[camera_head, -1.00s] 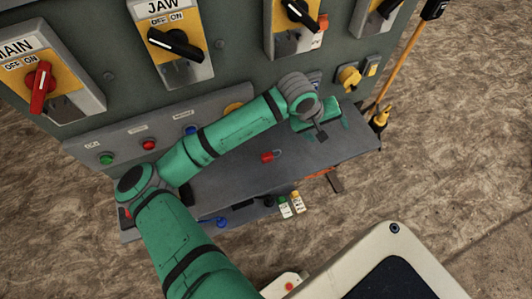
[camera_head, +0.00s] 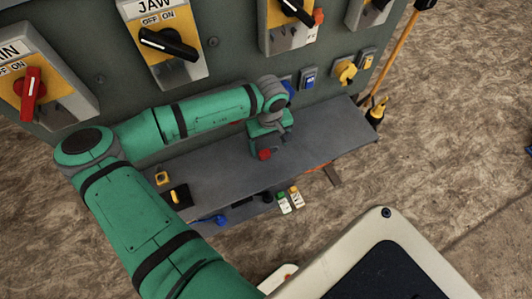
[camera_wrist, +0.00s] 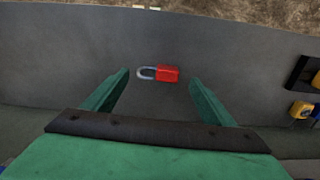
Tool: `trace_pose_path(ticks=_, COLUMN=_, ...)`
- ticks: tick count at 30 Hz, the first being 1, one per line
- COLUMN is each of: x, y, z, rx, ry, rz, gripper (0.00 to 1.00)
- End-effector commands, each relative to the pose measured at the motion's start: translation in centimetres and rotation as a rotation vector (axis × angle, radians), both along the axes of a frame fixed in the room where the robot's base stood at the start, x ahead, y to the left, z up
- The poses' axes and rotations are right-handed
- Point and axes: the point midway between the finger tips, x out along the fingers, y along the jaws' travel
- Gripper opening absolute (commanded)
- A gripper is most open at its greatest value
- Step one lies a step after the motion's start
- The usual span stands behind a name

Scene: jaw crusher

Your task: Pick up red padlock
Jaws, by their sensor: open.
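The red padlock (camera_wrist: 167,73) lies on the grey shelf (camera_wrist: 60,55). In the wrist view its grey shackle points left, and it sits between and slightly beyond the two green fingertips. My gripper (camera_wrist: 159,80) is open, with one finger on each side of the padlock and clear space to both. In the head view the padlock (camera_head: 264,154) shows just below my gripper (camera_head: 268,146), which partly hides it and hangs over the shelf.
A yellow-and-black item (camera_head: 178,195) and a small yellow box (camera_head: 162,178) are on the shelf's left part. Bottles (camera_head: 290,200) stand below the shelf's front edge. The panel with switches (camera_head: 165,42) rises behind. The shelf right of the padlock is clear.

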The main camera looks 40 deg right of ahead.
Motion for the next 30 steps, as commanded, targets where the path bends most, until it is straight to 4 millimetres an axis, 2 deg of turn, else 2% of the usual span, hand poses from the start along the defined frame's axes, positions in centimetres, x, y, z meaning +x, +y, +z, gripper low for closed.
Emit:
trace_pose_path(ticks=12, x=0.2, y=0.0, z=-4.7, rx=0.001, ry=0.000, rz=0.000, gripper=0.78)
trace_pose_path(ticks=21, x=0.3, y=-0.1, z=-5.2, rx=-0.001, ry=-0.001, rz=0.001, gripper=0.78)
trace_pose_path(ticks=22, x=0.3, y=-0.1, z=-5.2, rx=-0.001, ry=-0.001, rz=0.001, gripper=0.76)
trace_pose_path(ticks=27, x=0.2, y=0.0, z=-5.2, rx=-0.001, ry=-0.001, rz=0.001, gripper=0.35)
trace_pose_path(ticks=30, x=0.2, y=-0.1, z=-5.2, rx=-0.001, ry=-0.001, rz=0.001, gripper=0.28)
